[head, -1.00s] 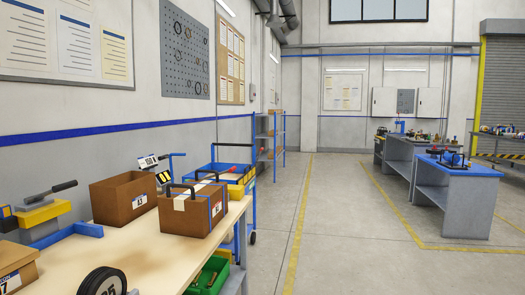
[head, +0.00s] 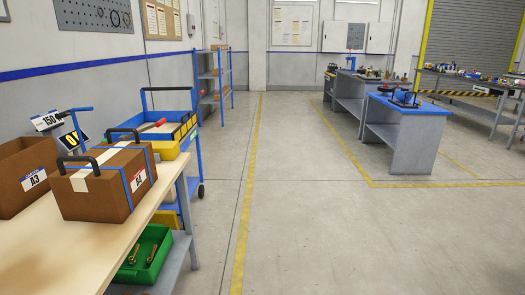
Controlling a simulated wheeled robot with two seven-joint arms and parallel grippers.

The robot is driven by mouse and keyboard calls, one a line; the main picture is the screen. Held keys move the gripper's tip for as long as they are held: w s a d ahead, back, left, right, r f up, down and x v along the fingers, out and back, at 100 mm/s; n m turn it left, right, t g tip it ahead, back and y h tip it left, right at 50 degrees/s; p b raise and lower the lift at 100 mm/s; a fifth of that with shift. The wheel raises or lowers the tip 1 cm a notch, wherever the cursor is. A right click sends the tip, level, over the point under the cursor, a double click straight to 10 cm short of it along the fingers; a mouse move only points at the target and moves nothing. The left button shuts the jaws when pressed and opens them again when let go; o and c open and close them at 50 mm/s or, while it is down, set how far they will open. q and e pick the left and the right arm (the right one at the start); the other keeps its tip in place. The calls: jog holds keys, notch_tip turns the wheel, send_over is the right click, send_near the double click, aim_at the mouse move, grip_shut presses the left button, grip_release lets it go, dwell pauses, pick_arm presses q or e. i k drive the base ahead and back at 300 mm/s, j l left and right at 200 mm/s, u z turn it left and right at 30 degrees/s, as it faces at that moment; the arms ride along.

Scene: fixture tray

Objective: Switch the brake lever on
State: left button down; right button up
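I cannot pick out the brake lever for certain. A blue-topped workbench (head: 402,107) at the right carries a dark fixture (head: 404,97) with a small red part; its details are too small to tell, including any lever position. Neither of my grippers is in view.
A green bin (head: 148,258) sits below. Grey benches (head: 345,95) stand beyond the blue-topped one. The middle floor (head: 300,200) is clear.

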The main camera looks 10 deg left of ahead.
aim_at(201, 93)
jog(key=i+j, duration=0.15)
jog(key=i, duration=0.85)
jog(key=i+j, duration=0.1)
jog(key=i, duration=0.9)
jog(key=i+j, duration=0.15)
jog(key=i, duration=0.85)
jog(key=i+j+u, duration=0.1)
jog(key=i+u, duration=0.3)
jog(key=i, duration=1.7)
jog(key=i+j, duration=0.4)
jog(key=j, duration=0.15)
jog(key=i+j, duration=0.4)
jog(key=j, duration=0.2)
